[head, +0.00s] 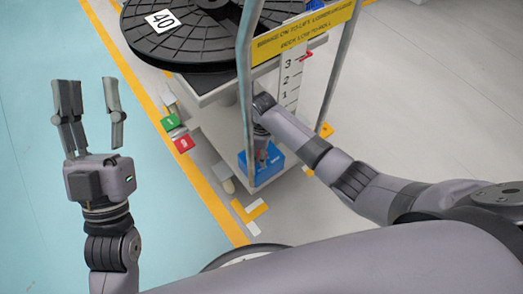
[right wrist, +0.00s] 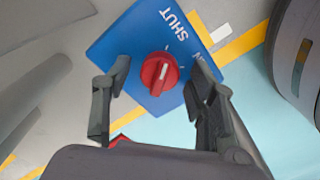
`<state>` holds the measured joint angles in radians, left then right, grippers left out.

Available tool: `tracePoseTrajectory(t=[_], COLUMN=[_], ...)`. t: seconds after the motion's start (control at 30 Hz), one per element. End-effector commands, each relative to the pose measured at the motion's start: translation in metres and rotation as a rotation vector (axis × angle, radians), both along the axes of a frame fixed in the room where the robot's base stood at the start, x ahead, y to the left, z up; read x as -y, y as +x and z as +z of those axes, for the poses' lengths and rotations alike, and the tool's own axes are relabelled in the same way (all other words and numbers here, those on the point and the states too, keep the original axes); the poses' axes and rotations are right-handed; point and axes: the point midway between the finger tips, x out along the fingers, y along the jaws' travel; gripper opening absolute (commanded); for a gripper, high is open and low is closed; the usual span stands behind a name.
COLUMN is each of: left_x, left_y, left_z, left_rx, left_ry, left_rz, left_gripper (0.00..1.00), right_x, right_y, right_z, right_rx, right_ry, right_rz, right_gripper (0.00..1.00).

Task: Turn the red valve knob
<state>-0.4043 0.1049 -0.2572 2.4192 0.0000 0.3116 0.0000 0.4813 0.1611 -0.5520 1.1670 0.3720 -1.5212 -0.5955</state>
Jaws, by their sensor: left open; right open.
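The red valve knob (right wrist: 160,72) sits on a blue plate (right wrist: 128,38) marked SHUT in the right wrist view. A white line runs across the knob's face. My right gripper (right wrist: 158,75) is open, with one finger on each side of the knob. I cannot tell whether the fingers touch it. In the head view the blue plate (head: 271,164) is low on the cart, and my right arm hides most of the knob. My left gripper (head: 92,97) is open and empty above the light blue floor, far left of the plate.
A cart holds a black reel (head: 190,32) labelled 40. Its metal post (head: 246,110) stands close to my right arm. A yellow sign (head: 303,30) and a numbered scale (head: 291,78) are above the plate. Green and red tags (head: 184,143) lie left. The left floor is clear.

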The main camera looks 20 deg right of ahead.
Motion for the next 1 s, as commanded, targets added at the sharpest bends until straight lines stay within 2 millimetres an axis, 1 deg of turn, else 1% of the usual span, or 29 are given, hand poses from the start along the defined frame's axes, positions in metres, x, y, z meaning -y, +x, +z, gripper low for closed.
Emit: tracePoseTrajectory(t=[0.17,0.87,1.0], left_x=[0.0000,-0.0001,-0.0001], left_y=[0.0001,0.0004,0.0008], left_z=[0.0000,-0.0001,0.0002], left_rx=[-0.001,-0.002,-0.004], left_ry=[0.000,0.001,0.002], left_rz=[0.000,0.001,0.001], left_gripper=[0.42,0.42,0.42], right_x=[-0.0002,-0.0003,-0.0003], right_y=[-0.0001,-0.0001,-0.0002], right_z=[0.0001,0.0003,0.0006], right_rx=[0.000,-0.001,-0.001], right_ry=[0.000,0.001,0.001], right_rz=[0.000,0.000,-0.002], right_gripper=[0.52,0.05,0.04])
